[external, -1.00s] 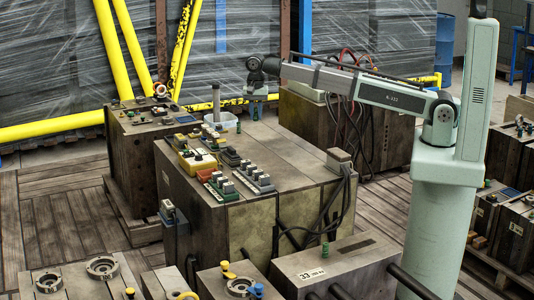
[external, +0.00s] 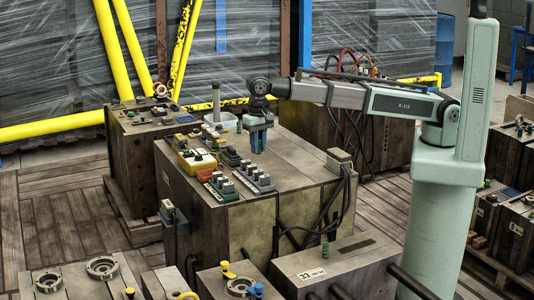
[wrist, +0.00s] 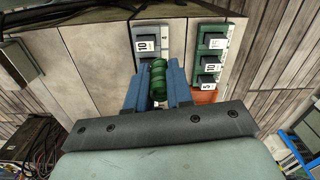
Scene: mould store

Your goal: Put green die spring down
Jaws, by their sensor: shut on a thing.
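The green die spring (wrist: 158,78) is a short, thick green coil between the two blue fingers of my gripper (wrist: 157,84) in the wrist view. My gripper is shut on it. In the external view, my gripper (external: 258,142) points down over the right part of the big mould block's top (external: 290,165). The spring is hard to make out there between the fingers. Whether it touches the top, I cannot tell.
A yellow tray (external: 196,160) and a clear tub (external: 220,122) are farther left. Another green spring (external: 325,250) stands on a front block.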

